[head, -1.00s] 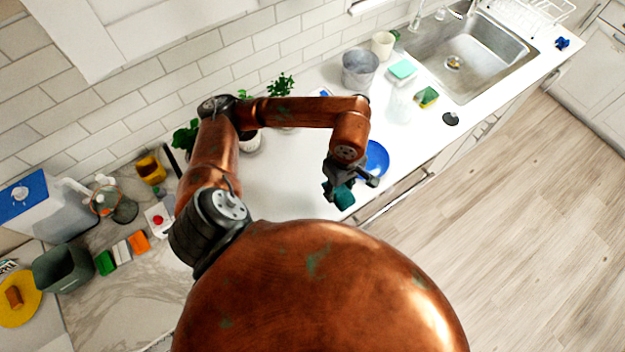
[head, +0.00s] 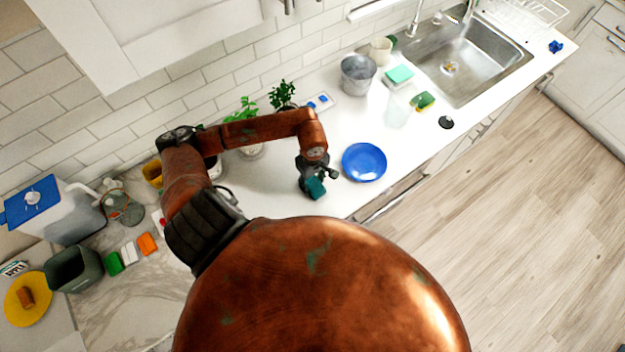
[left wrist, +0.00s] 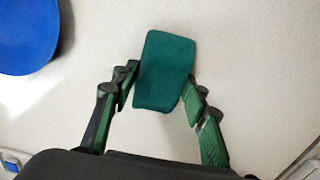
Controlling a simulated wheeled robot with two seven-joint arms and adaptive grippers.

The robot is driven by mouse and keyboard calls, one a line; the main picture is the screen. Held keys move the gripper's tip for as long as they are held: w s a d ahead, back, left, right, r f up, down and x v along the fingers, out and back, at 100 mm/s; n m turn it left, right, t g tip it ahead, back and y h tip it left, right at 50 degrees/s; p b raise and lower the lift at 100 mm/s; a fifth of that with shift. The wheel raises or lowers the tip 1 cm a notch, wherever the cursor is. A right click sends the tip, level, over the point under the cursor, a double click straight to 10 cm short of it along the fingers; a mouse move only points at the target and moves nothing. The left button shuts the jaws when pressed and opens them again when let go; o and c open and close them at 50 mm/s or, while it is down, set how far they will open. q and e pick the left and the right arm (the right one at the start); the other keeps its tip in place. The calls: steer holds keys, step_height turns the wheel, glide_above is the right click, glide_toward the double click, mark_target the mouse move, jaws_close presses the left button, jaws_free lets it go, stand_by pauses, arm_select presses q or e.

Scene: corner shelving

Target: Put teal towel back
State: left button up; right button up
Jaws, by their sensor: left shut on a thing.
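The teal towel (head: 316,187) is a small dark teal folded block, seen at my left gripper (head: 318,176) in the head view. In the left wrist view the teal towel (left wrist: 166,72) sits between the two fingers of my left gripper (left wrist: 160,88), which is shut on it. The gripper is over the white counter (head: 270,185), left of the blue plate. I cannot tell how high above the counter the towel is. My right gripper does not show.
The blue plate (head: 364,162) lies just right of the gripper, and it also shows in the left wrist view (left wrist: 25,38). Potted plants (head: 283,96) stand along the wall. A metal bucket (head: 357,74), a mint-coloured block (head: 399,75) and a sponge (head: 422,102) are nearer the sink (head: 455,70).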

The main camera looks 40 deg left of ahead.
mark_target(313, 181)
arm_select(q)
steer(key=shift+f, duration=0.2)
steer(key=shift+f, duration=0.2)
steer(key=o, duration=1)
steer(key=shift+r, duration=0.1)
steer(key=shift+r, duration=0.15)
step_height(313, 181, up, 12)
steer(key=b, duration=0.2)
steer(key=shift+b, duration=0.35)
